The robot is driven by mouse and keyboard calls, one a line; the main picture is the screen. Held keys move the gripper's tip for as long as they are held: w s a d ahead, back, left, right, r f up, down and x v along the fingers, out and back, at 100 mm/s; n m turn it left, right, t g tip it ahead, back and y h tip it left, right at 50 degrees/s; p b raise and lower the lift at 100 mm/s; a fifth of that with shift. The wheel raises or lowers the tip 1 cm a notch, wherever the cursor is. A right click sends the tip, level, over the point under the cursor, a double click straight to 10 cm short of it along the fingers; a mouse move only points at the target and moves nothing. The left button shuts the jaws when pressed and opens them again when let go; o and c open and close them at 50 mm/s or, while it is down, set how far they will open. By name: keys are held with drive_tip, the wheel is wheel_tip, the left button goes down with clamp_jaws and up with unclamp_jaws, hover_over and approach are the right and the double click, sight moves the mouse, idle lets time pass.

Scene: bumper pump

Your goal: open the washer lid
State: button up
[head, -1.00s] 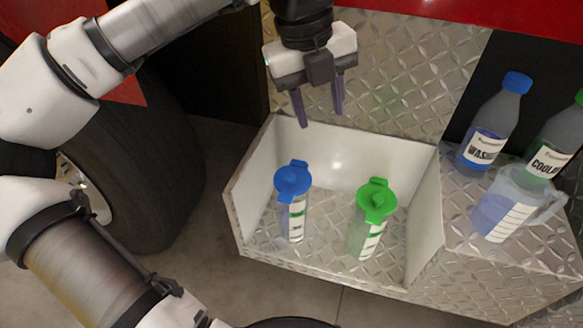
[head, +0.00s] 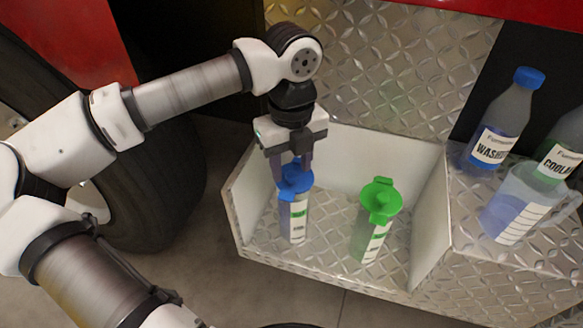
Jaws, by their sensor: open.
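The washer reservoir (head: 295,216) is a pale upright container with a blue lid (head: 295,182). It stands in the left part of the open metal bay, and its lid looks closed. My gripper (head: 291,172) points down just above and behind the blue lid, with its fingers open. The fingertips are partly hidden by the lid, so I cannot tell whether they touch it.
A second reservoir with a green lid (head: 380,202) stands to the right in the bay. White bay walls (head: 428,215) flank both. On the right ledge are a washer bottle (head: 498,125), a coolant bottle (head: 562,150) and a clear measuring jug (head: 515,205). A tire (head: 165,185) is at left.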

drive_tip(key=shift+f, duration=0.6)
clamp_jaws()
